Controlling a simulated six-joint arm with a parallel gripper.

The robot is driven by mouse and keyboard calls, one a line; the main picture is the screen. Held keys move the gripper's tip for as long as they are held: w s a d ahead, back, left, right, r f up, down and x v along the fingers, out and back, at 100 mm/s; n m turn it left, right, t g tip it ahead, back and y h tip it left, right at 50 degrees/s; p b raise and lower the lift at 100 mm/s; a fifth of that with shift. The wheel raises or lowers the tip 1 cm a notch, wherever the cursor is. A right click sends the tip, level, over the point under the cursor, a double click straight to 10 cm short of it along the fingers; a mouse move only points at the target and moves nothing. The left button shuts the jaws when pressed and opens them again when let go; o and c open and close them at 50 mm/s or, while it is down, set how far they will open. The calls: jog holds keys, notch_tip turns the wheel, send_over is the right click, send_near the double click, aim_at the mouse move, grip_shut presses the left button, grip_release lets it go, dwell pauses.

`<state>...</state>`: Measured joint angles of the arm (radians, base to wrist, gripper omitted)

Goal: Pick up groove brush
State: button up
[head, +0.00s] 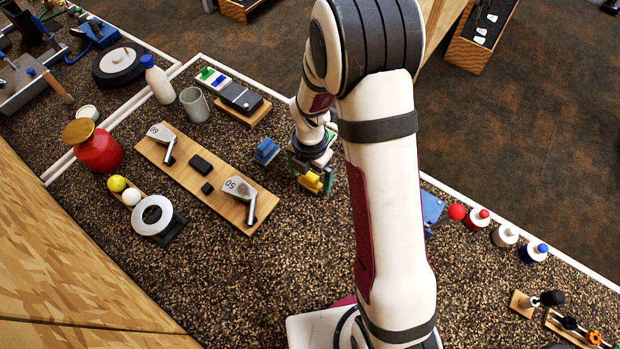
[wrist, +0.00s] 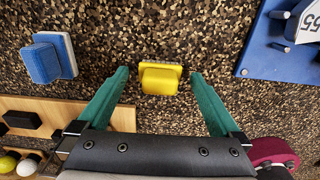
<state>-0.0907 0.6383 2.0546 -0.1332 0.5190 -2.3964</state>
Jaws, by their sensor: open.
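A small yellow block-shaped brush (head: 309,183) with a paler yellow base lies on the speckled surface under my gripper. In the wrist view the yellow brush (wrist: 160,80) sits between the two green fingers of my gripper (wrist: 159,72), with clear space on both sides. The gripper is open and empty. A blue block-shaped brush (head: 266,151) lies to the left of it; it also shows at upper left in the wrist view (wrist: 48,58). I cannot tell from the labels which one is the groove brush. In the head view my arm partly hides the gripper.
A wooden board (head: 185,166) with two club heads lies left. A blue plate (wrist: 276,52) with pegs is right of the gripper in the wrist view. Several capped bottles (head: 505,236) stand along the right edge. The surface in front of the board is mostly clear.

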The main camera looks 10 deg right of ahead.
aim_at(312, 175)
jog(key=c, duration=1.4)
jog(key=shift+o, duration=0.2)
jog(key=r, duration=0.4)
jog(key=shift+d+r, duration=0.25)
jog(key=shift+r, duration=0.05)
jog(key=s+d+r, duration=0.5)
jog(key=d+r, duration=0.1)
jog(key=d, duration=0.4)
jog(key=shift+r, duration=0.25)
